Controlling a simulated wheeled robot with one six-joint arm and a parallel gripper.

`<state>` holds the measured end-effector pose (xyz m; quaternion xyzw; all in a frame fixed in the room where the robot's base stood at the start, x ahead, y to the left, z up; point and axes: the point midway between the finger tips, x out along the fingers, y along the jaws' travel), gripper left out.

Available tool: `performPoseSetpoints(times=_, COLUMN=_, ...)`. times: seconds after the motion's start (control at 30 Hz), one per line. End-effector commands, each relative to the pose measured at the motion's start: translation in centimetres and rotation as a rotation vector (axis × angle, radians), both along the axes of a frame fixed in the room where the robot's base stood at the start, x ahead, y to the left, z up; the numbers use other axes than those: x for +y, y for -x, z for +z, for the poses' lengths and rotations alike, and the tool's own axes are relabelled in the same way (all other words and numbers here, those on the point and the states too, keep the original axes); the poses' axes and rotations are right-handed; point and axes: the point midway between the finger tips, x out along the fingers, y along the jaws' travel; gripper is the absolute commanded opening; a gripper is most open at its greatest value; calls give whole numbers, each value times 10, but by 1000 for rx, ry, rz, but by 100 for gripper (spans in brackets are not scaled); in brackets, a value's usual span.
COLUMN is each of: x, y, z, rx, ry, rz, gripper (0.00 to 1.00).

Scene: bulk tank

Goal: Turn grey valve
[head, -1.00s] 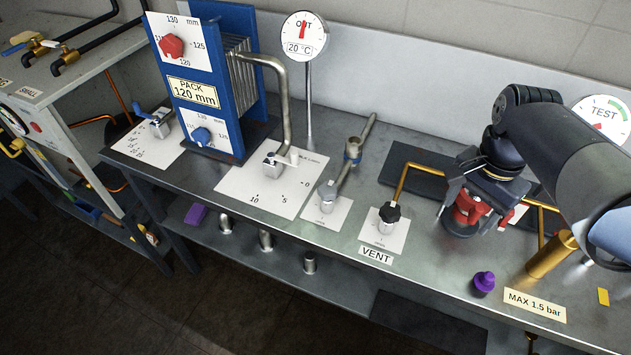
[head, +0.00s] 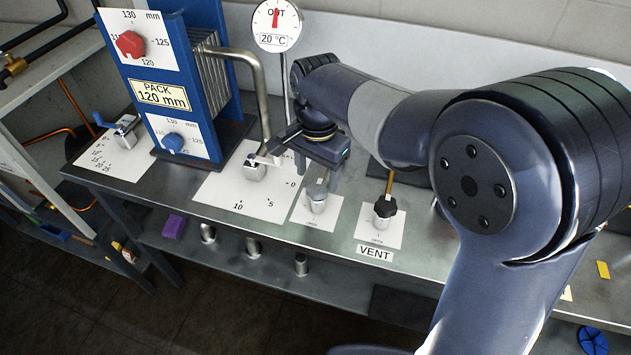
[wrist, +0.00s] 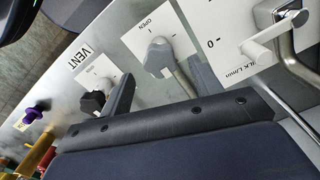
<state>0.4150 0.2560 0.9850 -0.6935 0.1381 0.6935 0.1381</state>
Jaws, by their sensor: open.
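The grey valve (head: 317,197) stands on a small white plate on the bench, between the large scale plate and the VENT plate. In the wrist view the grey valve (wrist: 160,54) shows a rounded grey head with a grey bar running down between my fingers; its plate reads OPEN. My gripper (head: 318,177) is open, just above and behind the valve's head. In the wrist view my gripper's fingers (wrist: 163,82) lie to either side of the bar. I cannot tell whether they touch it. The valve's rear part is hidden by my gripper in the head view.
The black VENT knob (head: 384,208) stands close to the right. A scale plate with a metal tap (head: 256,170) and its bent pipe (head: 258,85) are close to the left. The blue PACK frame (head: 165,60) is further left. The front bench edge is clear.

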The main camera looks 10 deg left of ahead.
Motion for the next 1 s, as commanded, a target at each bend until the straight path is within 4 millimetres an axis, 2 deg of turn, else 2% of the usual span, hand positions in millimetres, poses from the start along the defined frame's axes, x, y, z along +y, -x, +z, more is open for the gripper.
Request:
performPoseSetpoints(times=0.03, x=-1, y=1, z=-10, rx=3, ry=3, rz=0, gripper=61)
performPoseSetpoints(times=0.2, x=0, y=0, z=-27, rx=2, ry=1, rz=0, gripper=61)
performPoseSetpoints(times=0.57, x=0, y=0, z=-32, rx=0, ry=0, rz=0, gripper=61)
performPoseSetpoints(times=1.0, x=0, y=0, z=-32, rx=0, ry=0, rz=0, gripper=25)
